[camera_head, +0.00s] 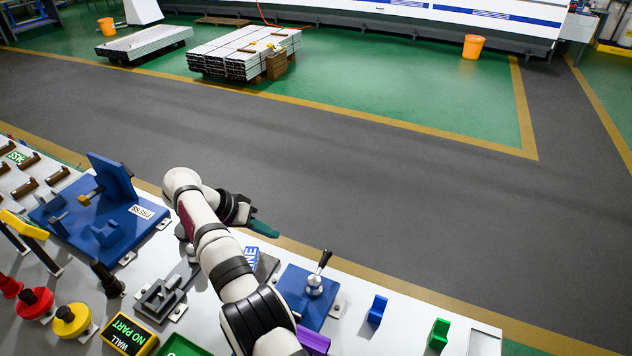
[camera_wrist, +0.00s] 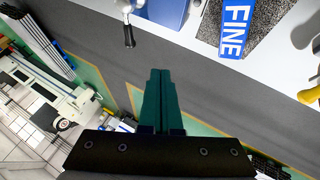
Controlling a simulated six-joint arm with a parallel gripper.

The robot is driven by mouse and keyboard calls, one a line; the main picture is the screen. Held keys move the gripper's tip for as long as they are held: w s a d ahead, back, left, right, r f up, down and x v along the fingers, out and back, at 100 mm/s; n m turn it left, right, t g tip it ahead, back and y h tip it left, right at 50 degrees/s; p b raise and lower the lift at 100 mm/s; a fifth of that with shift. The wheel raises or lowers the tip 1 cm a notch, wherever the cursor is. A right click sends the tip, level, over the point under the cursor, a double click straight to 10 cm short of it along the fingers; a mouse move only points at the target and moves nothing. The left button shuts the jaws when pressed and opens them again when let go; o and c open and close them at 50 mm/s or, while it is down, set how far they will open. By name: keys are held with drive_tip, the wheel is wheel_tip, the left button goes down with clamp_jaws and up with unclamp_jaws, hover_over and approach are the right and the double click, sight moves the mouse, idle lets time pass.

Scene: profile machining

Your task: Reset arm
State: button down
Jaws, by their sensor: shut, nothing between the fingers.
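My white arm reaches from the bottom of the head view over the workbench (camera_head: 400,335). My gripper (camera_head: 264,229) sits past the bench's far edge, over the grey floor. Its green fingers are shut with nothing between them. In the wrist view the gripper (camera_wrist: 160,75) shows with its fingers together, and the bench edge and floor lie beyond. No object touches the fingers in either view.
On the bench are a blue press fixture (camera_head: 115,215), a lever on a blue base (camera_head: 314,285), a blue block (camera_head: 377,310), a green block (camera_head: 439,333), a "NO PART" sign (camera_head: 128,336) and red and yellow buttons (camera_head: 71,320). A blue "FINE" label (camera_wrist: 236,28) lies near my gripper.

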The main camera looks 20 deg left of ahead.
drive_tip(key=w+d+r+m+g, duration=0.1)
drive_tip(key=w+d+r, duration=0.1)
drive_tip(key=d+r, duration=0.35)
drive_tip(key=w+d+r+g, duration=0.1)
drive_tip(key=d+r+g, duration=0.15)
drive_tip(key=d, duration=0.55)
drive_tip(key=s+d+r+m+g+y, duration=0.1)
drive_tip(key=s+d+r, duration=0.2)
drive_tip(key=d, duration=0.4)
drive_tip(key=s+d+r+m+g+y, duration=0.1)
drive_tip(key=s+d+r, duration=0.2)
drive_tip(key=d, duration=0.5)
drive_tip(key=s+d+f+m+y, duration=0.2)
drive_tip(key=s+d, duration=0.3)
drive_tip(key=s, duration=0.6)
drive_tip(key=s+d+f+m+y, duration=0.2)
drive_tip(key=s+d, duration=0.3)
drive_tip(key=s, duration=0.7)
drive_tip(key=shift+s+f, duration=0.3)
drive_tip(key=shift+f, duration=0.25)
